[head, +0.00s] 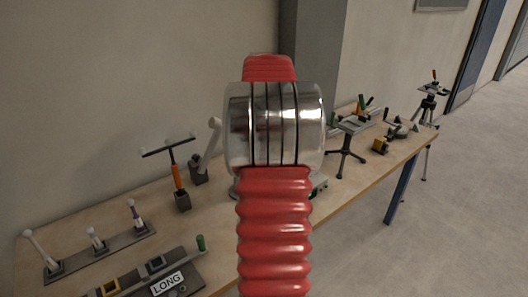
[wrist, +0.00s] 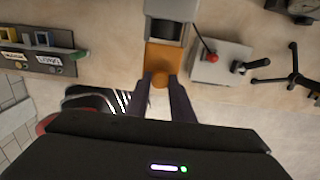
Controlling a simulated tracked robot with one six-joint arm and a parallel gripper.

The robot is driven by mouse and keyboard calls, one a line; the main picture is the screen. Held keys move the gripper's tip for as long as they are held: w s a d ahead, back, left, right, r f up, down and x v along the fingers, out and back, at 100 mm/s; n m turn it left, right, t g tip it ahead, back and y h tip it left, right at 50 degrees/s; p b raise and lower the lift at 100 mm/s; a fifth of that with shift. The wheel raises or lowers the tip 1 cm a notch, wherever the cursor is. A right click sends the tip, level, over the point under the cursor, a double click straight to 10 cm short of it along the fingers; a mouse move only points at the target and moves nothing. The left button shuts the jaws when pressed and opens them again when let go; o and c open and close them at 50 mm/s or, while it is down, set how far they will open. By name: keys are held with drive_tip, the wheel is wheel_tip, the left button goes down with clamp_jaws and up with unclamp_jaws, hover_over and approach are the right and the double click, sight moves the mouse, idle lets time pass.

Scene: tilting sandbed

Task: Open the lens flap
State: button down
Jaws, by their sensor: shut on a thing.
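In the wrist view an orange flap (wrist: 163,56), which looks like the lens flap, lies against a grey housing (wrist: 165,10) with a dark, rounded recess. A round orange knob (wrist: 160,80) sticks out from the flap towards me. My gripper (wrist: 160,84) has its two dark fingers on either side of this knob and is shut on it. The exact angle of the flap is hard to tell from this view. In the head view my red and silver arm hides the flap and the gripper.
A grey plate with a red-knobbed lever (wrist: 211,57) stands close right of the flap in the wrist view. A panel labelled LONG (head: 167,283) is at the front left of the wooden table (head: 95,215). Small tripods and tools stand along its right part.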

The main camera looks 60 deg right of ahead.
drive_tip(key=shift+w+r, duration=0.1)
drive_tip(key=shift+w, duration=0.05)
idle(0.3)
drive_tip(key=c, duration=1.5)
unclamp_jaws()
drive_tip(key=shift+c, duration=0.2)
wheel_tip(320, 180, up, 14)
drive_tip(key=shift+f, duration=0.2)
